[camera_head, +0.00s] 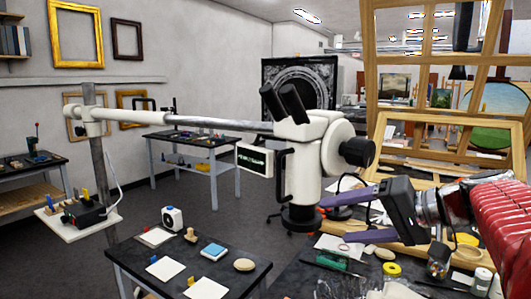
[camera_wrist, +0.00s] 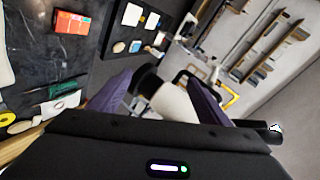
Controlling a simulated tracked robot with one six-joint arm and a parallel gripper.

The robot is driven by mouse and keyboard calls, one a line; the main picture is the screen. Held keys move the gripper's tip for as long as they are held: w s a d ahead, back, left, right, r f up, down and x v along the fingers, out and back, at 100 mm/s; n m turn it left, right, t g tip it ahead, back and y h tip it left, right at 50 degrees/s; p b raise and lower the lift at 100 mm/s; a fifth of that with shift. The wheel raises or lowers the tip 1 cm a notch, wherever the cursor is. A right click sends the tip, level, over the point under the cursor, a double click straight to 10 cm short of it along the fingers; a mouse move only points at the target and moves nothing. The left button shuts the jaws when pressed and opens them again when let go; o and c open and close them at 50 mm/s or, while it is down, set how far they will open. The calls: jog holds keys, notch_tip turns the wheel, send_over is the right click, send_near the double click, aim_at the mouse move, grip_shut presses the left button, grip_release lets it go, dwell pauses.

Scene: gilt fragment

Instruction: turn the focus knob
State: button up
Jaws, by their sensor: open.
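A white microscope (camera_head: 306,150) hangs from a horizontal boom arm in the head view. The focus knob (camera_head: 358,151) is the black round knob sticking out at the right of its white round housing. My gripper (camera_head: 326,205) has purple fingers and is open at the microscope's lower body, below the knob. In the wrist view my gripper (camera_wrist: 158,84) has its fingers spread, with the microscope's white body (camera_wrist: 178,104) and black lower end seen between them. I cannot tell whether they touch it. The knob cannot be made out surely in the wrist view.
A dark bench (camera_head: 290,279) with tools, jars and papers lies below my gripper. A small side table (camera_head: 227,263) with cards and small objects stands at lower left. The boom post (camera_head: 97,150) stands at left. Wooden frames (camera_head: 440,140) stand behind my arm at right.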

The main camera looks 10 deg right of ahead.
jog(key=d+r+t, duration=0.3)
jog(key=d+r, duration=0.4)
jog(key=d, duration=0.3)
jog(key=t, duration=0.2)
send_near(370, 154)
jog(key=s+d, duration=0.1)
jog(key=shift+s+d+f+y, duration=0.1)
jog(key=shift+s+f+y, duration=0.1)
jog(key=shift+f+y, duration=0.1)
jog(key=x, duration=1.4)
jog(key=shift+d+r, duration=0.1)
jog(key=shift+r, duration=0.2)
jog(key=shift+c, duration=0.7)
jog(key=c, duration=0.9)
